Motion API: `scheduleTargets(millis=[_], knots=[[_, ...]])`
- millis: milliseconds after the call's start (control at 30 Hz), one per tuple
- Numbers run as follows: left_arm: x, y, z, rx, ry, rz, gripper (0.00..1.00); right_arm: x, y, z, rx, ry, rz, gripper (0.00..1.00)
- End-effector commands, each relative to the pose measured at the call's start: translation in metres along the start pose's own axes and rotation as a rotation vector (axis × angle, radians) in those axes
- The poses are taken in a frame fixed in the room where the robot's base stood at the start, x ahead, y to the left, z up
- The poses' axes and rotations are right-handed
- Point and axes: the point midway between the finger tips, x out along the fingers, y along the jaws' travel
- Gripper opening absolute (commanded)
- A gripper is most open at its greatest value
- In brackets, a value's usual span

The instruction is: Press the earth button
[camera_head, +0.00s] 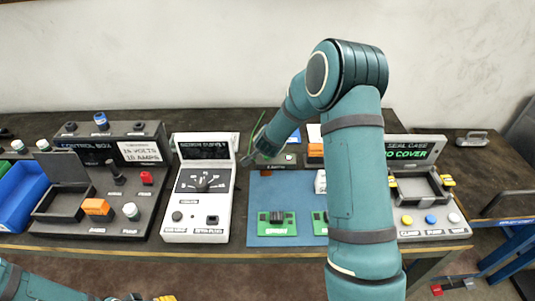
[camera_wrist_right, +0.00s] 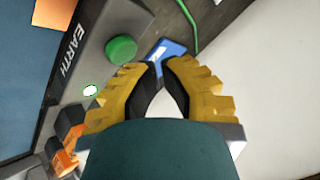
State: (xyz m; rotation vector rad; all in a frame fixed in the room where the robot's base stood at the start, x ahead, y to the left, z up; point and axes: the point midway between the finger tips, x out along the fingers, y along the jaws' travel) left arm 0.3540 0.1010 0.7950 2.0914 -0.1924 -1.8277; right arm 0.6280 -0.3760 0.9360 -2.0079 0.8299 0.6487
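The green earth button (camera_wrist_right: 121,49) sits on a grey box (camera_wrist_right: 72,92) marked EARTH, beside a small lit lamp (camera_wrist_right: 90,90). In the head view the lamp (camera_head: 289,157) shows, but my right wrist covers the button. My right gripper (camera_wrist_right: 161,62) has yellow fingers with their tips drawn together and nothing held between them. In the wrist view its tips appear just to the right of the button; I cannot tell whether they touch it. My left gripper (camera_head: 150,298) shows only as a sliver at the bottom edge of the head view.
A blue mat (camera_head: 267,205) with green circuit boards (camera_head: 277,223) lies in front of the box. A white meter unit (camera_head: 200,190) and a black control box (camera_head: 115,165) stand left. A seal unit (camera_head: 425,190) stands right. A green wire (camera_wrist_right: 190,20) runs behind the box.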

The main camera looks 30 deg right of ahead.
Motion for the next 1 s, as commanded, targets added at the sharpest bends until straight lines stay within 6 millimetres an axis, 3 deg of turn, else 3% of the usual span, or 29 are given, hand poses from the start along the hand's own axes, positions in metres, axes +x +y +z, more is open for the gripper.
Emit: scheduleTargets(millis=[267, 1000], knots=[[-0.002, 0.001, 0.0, 0.0, 0.0, 0.0, 0.47, -0.002, -0.001, -0.001, 0.0, 0.0, 0.0, 0.0], [-0.05, 0.019, -0.005, 0.0, 0.0, 0.0, 0.47, -0.043, -0.031, -0.031, 0.0, 0.0, 0.0, 0.0]])
